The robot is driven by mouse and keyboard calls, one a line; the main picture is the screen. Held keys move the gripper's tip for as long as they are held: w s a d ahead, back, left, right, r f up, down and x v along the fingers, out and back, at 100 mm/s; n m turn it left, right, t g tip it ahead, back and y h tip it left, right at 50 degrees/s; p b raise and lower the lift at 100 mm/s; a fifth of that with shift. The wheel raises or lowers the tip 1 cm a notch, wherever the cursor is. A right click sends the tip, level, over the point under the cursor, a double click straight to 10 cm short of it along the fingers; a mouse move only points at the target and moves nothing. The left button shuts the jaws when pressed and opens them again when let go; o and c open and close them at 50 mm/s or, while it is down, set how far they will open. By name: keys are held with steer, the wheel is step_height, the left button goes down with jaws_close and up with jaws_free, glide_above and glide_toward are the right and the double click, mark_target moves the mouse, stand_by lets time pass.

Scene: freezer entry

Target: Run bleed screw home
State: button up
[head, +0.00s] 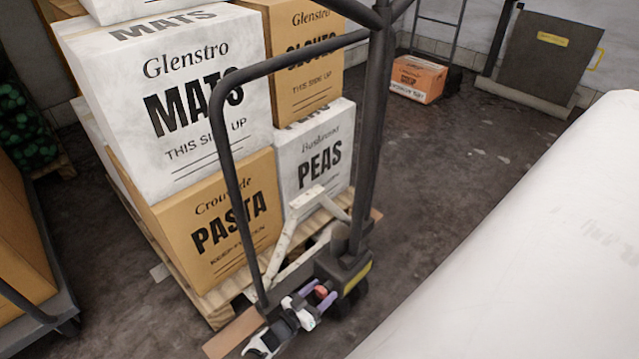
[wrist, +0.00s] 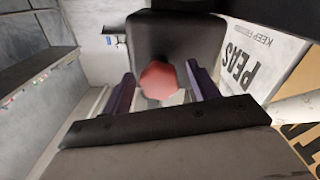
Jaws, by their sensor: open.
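The bleed screw (wrist: 159,81) is a red, faceted knob in the wrist view. It shows in front of the dark body of the pallet jack's pump unit (wrist: 170,45). My gripper (head: 313,295) is open low at the pump unit in the head view. Its two purple fingers stand on either side of the red screw, with a visible gap on each side in the wrist view. In the head view the red screw (head: 321,291) is a small spot between the fingers. The screw's thread and seat are hidden.
The pallet jack's dark handle loop (head: 226,150) rises above my gripper. Behind it, a wooden pallet (head: 215,300) carries stacked MATS, PASTA and PEAS boxes (head: 200,110). A white rounded surface (head: 540,250) fills the right. Open dark floor (head: 450,150) lies beyond the jack.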

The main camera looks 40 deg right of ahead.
steer(key=s+a+p, duration=0.1)
steer(key=a+p, duration=0.2)
steer(key=a, duration=1.1)
